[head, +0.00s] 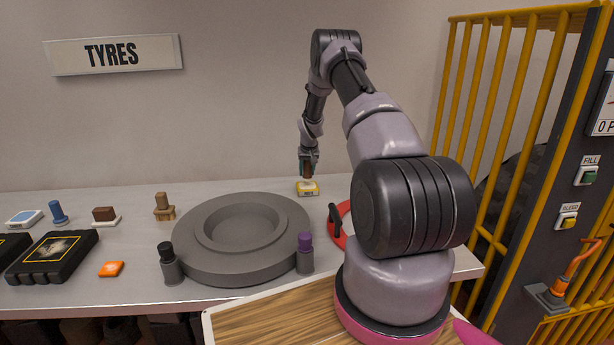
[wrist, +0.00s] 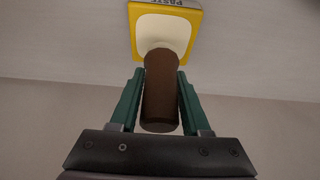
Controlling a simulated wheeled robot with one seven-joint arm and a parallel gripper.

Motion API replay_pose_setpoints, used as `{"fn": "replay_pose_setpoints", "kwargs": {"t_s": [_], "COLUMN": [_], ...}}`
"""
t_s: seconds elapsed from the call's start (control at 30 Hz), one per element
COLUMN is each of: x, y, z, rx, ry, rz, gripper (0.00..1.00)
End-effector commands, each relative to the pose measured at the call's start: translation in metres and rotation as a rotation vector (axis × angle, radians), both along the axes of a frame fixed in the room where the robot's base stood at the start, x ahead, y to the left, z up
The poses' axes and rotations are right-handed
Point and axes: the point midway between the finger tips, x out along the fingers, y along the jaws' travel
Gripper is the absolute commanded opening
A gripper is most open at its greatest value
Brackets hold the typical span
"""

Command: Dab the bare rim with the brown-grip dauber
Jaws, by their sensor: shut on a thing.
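My gripper (head: 308,166) is at the back of the bench, pointing down. In the wrist view its green fingers (wrist: 160,98) are shut on the brown-grip dauber (wrist: 160,92). The dauber's far end is over the pale top of a yellow paste tin (wrist: 194,30); I cannot tell for sure whether it touches. The tin also shows in the head view (head: 307,189), directly below my gripper. A wide grey round piece with a raised ring (head: 240,270), seemingly the bare rim, lies flat on the bench to the left of my gripper.
A red ring (head: 338,238) is partly behind my arm. Yellow bars (head: 500,100) stand right.

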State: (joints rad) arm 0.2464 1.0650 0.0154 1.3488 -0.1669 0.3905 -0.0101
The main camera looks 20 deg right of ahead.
Motion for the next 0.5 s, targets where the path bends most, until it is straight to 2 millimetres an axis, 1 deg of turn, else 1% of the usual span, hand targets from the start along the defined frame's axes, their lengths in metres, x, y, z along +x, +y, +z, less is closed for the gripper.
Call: {"fn": "replay_pose_setpoints", "kwargs": {"t_s": [0.1,0.5], "x": [0.001,0.0], "y": [0.0,0.0], "z": [0.012,0.041], "rx": [-0.001,-0.001], "ry": [-0.004,-0.002], "rz": [0.0,0.0], "gripper": [0.0,0.0]}}
